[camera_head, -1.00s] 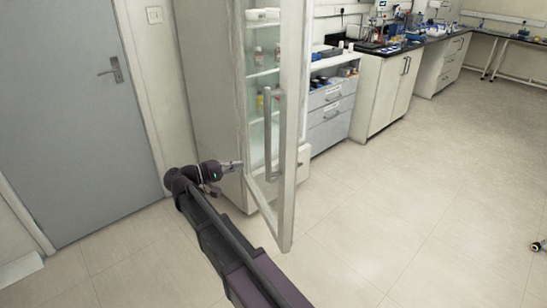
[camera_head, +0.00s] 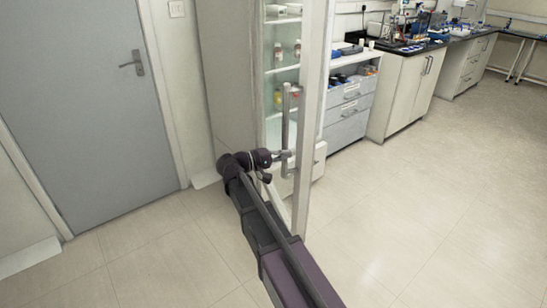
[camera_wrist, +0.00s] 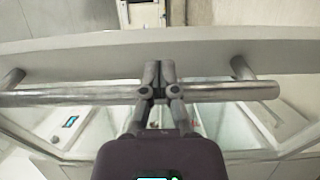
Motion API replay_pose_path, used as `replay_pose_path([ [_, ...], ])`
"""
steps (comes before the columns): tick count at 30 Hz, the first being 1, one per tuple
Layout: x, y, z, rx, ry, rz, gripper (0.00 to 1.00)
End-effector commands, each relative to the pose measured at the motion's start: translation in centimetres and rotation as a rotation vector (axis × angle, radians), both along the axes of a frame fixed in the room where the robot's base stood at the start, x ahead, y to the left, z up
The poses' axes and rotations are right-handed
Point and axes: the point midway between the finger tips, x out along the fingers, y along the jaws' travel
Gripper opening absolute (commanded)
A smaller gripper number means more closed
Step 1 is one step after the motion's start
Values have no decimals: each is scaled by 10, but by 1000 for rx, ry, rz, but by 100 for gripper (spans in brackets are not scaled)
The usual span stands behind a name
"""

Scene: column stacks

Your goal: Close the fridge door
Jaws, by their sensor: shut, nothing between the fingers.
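The fridge (camera_head: 231,85) is a tall pale cabinet left of centre in the head view. Its fridge door (camera_head: 314,110) stands open, with a pale frame and a glass panel. The long metal door handle (camera_head: 285,120) also runs across the wrist view (camera_wrist: 75,93). My gripper (camera_head: 286,156) is at the lower part of the handle. In the wrist view my gripper (camera_wrist: 158,72) is shut, and its fingers overlap the bar between the two handle mounts. Nothing is gripped. Whether the fingers touch the bar or the door I cannot tell.
Lit shelves (camera_head: 281,70) with small bottles show inside the fridge. A drawer unit (camera_head: 348,110) and a lab bench (camera_head: 410,90) stand to the right. A grey room door (camera_head: 80,110) is at the left. The floor (camera_head: 430,210) at the right is clear.

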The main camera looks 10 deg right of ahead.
Motion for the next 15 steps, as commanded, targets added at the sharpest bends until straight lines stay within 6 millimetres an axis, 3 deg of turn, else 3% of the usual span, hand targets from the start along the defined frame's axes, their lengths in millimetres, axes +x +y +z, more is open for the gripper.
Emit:
replay_pose_path([
  [6, 4, -24, 0, 0, 0, -2, 0],
  [15, 6, -35, 0, 0, 0, 0, 0],
])
